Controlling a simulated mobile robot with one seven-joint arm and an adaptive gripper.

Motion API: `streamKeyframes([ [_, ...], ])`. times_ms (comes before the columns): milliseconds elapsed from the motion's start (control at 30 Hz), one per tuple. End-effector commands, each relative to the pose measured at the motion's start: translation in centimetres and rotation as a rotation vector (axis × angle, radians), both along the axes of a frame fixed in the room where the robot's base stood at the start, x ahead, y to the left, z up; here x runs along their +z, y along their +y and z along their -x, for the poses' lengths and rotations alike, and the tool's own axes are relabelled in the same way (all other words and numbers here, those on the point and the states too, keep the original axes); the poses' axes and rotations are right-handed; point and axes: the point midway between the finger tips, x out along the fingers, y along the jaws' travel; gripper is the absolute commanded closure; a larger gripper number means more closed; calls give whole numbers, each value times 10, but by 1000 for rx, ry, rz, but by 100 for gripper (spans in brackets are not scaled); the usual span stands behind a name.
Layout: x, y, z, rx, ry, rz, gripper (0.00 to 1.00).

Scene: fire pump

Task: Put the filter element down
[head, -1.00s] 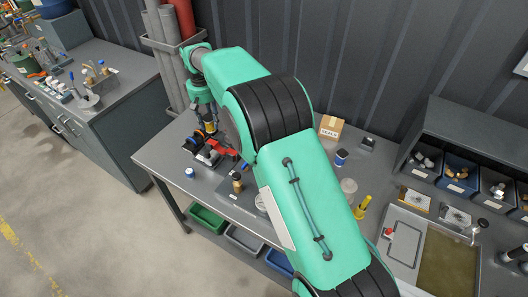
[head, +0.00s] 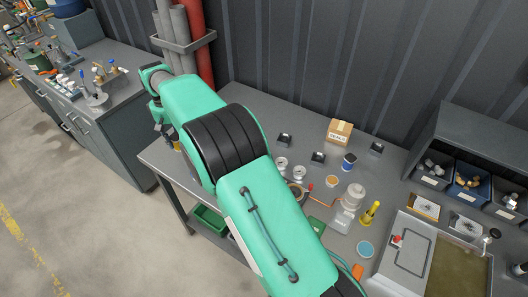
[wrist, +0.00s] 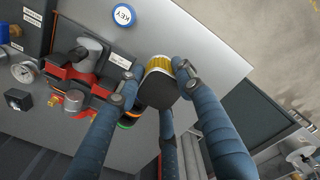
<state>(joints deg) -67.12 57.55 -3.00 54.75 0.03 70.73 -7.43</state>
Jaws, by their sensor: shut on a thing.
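The filter element (wrist: 158,85), a gold pleated cylinder with a dark end cap, is between the blue fingers of my gripper (wrist: 157,82) in the wrist view. The gripper is shut on it, above the grey tabletop (wrist: 200,38) near the table's edge. In the head view my arm hides most of the gripper; a small yellow bit of the element (head: 177,147) shows at the table's left end. Whether the element touches the tabletop is not clear.
A red and black fixture with grey metal parts (wrist: 88,60) stands close beside the gripper. A round blue key tag (wrist: 123,15) and a gauge (wrist: 23,72) lie nearby. A seals box (head: 339,131) and several small parts are farther right. Bare tabletop lies beside the element.

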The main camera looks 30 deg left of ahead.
Motion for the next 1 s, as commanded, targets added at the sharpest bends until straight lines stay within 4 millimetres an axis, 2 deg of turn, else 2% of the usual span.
streamKeyframes([
  [267, -4, 0, 0, 0, 0, 0, 91],
  [667, -48, 0, 0, -1, 0, 1, 91],
  [1000, -50, 0, 0, -1, 0, 0, 91],
])
